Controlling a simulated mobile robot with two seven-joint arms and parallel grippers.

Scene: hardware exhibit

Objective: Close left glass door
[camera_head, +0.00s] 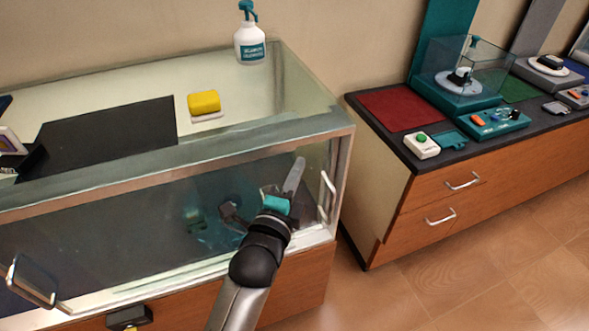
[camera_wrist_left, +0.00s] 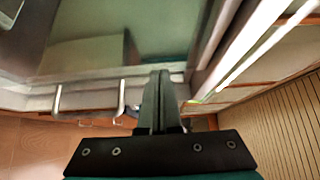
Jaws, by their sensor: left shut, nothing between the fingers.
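The glass case (camera_head: 180,163) with a metal frame fills the left of the head view. Its front glass (camera_head: 120,225) is see-through, with dim reflections; I cannot tell how far the left door stands open. A metal handle (camera_head: 327,195) shows near the right end, and another metal piece with dark glass (camera_head: 35,280) at the lower left. My left gripper (camera_head: 293,176) is shut and empty, in front of the right part of the glass, left of the handle.
A spray bottle (camera_head: 250,40), a yellow sponge (camera_head: 204,102) and a dark mat (camera_head: 105,137) are on the case top. A black lock-like box (camera_head: 129,317) sits on the wooden front below. A drawer cabinet (camera_head: 440,205) stands to the right, with open floor (camera_head: 480,270) before it.

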